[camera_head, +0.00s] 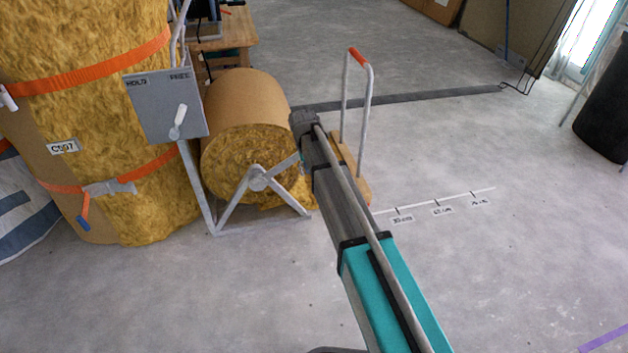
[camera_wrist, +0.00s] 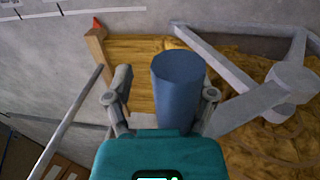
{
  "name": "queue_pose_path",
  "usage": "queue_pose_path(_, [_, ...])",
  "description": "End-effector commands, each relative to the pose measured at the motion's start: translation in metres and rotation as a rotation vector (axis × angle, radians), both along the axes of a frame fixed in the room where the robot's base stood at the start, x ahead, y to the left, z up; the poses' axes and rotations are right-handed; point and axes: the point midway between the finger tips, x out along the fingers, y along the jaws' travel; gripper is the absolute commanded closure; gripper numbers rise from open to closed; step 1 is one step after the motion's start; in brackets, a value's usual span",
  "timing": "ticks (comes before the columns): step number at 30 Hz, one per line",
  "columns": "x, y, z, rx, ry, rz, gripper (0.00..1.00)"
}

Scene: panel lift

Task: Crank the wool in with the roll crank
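The wool roll (camera_head: 240,100), brown paper outside and yellow wool at its end, lies in a grey metal stand (camera_head: 228,202) in the head view. In the wrist view, its wool face (camera_wrist: 255,65) and the grey hub (camera_wrist: 291,88) show at the right. A blue cylindrical grip (camera_wrist: 178,92), which looks like the roll crank's handle, stands between the fingers of my gripper (camera_wrist: 164,95). The fingers are apart: a gap shows on the left, while the right finger is close to the grip; contact is unclear.
A grey box (camera_head: 160,115) marked HOLD and FREE carries a light lever. A trolley with an orange-topped handle (camera_head: 359,58) stands behind my arm. Tall strapped wool (camera_head: 100,130) is at left. Marked floor (camera_head: 437,202) at right is clear.

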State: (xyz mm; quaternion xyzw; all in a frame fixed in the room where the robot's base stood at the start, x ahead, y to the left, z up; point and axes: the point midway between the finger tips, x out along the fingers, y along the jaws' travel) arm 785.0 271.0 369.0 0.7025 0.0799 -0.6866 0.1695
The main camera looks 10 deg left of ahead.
Motion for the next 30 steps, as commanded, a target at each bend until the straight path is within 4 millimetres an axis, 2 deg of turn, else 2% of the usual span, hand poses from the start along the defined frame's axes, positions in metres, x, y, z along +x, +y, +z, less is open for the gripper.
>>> queue_pose_path(3, [0.001, -0.004, -0.013, -0.001, 0.000, -0.001, 0.30])
queue_pose_path(10, [0.003, -0.007, -0.024, -0.001, 0.000, -0.001, 0.30])
queue_pose_path(30, [0.003, -0.008, -0.023, -0.001, 0.000, -0.001, 0.30])
